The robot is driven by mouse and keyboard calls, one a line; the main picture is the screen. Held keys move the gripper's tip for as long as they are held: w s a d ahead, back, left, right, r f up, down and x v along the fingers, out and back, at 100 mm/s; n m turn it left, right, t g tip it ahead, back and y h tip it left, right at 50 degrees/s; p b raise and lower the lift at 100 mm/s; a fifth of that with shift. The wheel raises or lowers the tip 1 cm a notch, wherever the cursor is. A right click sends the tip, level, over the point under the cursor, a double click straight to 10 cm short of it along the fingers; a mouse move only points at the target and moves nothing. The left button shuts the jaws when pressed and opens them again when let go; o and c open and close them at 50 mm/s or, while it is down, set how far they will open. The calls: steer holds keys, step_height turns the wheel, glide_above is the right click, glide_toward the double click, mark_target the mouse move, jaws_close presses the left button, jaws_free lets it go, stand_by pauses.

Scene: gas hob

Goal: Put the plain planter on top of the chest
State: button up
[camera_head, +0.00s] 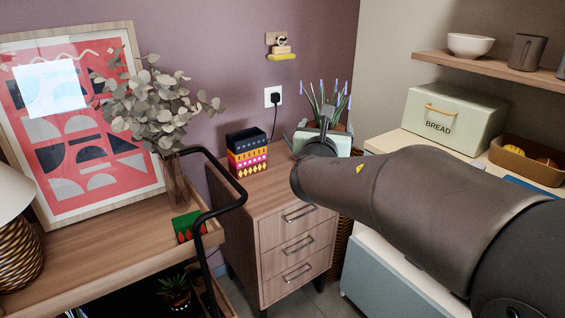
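The chest (295,213) is a wooden unit with three drawers in the middle of the view. A pale mint-green, unpatterned box, which looks like the plain planter (340,143), shows at the chest's back right, partly behind my arm. I cannot tell whether it rests on the chest top or is held above it. My gripper (321,147) is at the arm's far end, in front of or at this box. Its fingers are mostly hidden, so its opening and any grasp cannot be made out.
A patterned black, yellow and pink box (247,153) stands on the chest's back left. A spiky plant (322,100) is behind the mint box. A black curved handle (205,215) rises left of the chest. A bread bin (452,118) stands at right. The chest top's front is clear.

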steer(key=shift+w+a+f+m+h+p, duration=0.35)
steer(key=shift+w+a+f, duration=1.1)
steer(key=shift+w+f, duration=1.95)
steer(key=shift+w+a+f+m+h+p, duration=0.35)
steer(key=shift+w+a+f, duration=1.15)
steer(key=shift+w+f, duration=1.95)
steer(key=shift+w+a+f+m+h+p, duration=0.1)
steer(key=shift+w+a+f+h+p, duration=0.3)
steer(key=shift+w+a+f, duration=2.05)
steer(key=f, duration=0.1)
steer(key=d+f, duration=0.2)
steer(key=shift+w+f, duration=0.1)
steer(key=shift+w, duration=0.2)
